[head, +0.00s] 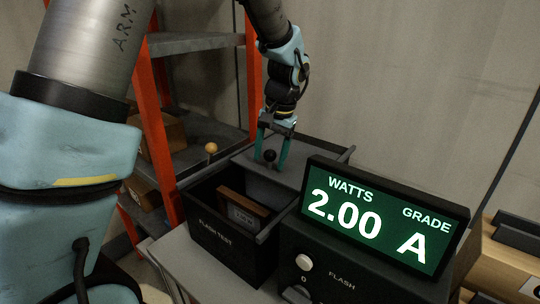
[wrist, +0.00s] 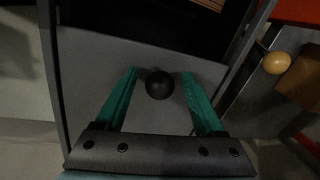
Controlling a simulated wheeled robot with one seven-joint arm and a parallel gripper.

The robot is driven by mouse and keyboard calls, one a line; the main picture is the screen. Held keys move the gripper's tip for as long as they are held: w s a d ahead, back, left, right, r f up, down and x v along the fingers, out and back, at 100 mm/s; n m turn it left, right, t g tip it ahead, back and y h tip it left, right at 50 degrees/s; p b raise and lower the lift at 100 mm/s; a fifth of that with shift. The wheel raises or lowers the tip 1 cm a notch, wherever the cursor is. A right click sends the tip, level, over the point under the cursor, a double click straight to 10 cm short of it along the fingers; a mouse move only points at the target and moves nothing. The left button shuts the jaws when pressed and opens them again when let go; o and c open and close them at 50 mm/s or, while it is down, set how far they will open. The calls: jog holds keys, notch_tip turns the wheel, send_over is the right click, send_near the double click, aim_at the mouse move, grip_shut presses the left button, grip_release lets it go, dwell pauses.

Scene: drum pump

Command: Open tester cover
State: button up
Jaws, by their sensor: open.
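The tester (head: 225,240) is a dark box marked FLASH TEST, with its front part open from above. A brown-framed panel (head: 243,212) with a small label stands inside. The grey tester cover (head: 312,150) lies at the back part of the box, and it also shows in the wrist view (wrist: 90,65). A black ball knob (head: 270,156) is on the cover. My gripper (head: 271,163) is open, with its green fingers on either side of the knob. In the wrist view the knob (wrist: 160,84) sits between the fingers with gaps visible on both sides.
A display unit (head: 385,215) reading 2.00 WATTS, GRADE A stands right of the tester. A white button (head: 304,262) is on its front. An orange-framed shelf (head: 160,130) with boxes stands behind left. A tan ball knob (head: 211,148) is left of the tester.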

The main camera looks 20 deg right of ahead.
notch_tip(320, 180, up, 11)
jog(key=s+d+b, duration=0.1)
jog(key=b, duration=0.1)
jog(key=shift+s+d+f, duration=0.2)
jog(key=shift+s, duration=0.1)
jog(key=w+a+f+n, duration=0.2)
jog(key=a+f, duration=0.1)
jog(key=a, duration=0.5)
jog(key=w+a+f+n, duration=0.1)
jog(key=a+f+n, duration=0.15)
jog(key=a, duration=0.55)
jog(key=s+a+f+n, duration=0.2)
jog(key=s+a+f, duration=0.1)
jog(key=a, duration=0.5)
jog(key=s+a+f+n+h, duration=0.1)
jog(key=s+a+f+n, duration=0.1)
jog(key=a, duration=0.6)
jog(key=shift+s+a+f+h, duration=0.3)
jog(key=shift+s+f, duration=0.15)
jog(key=shift+f, duration=0.5)
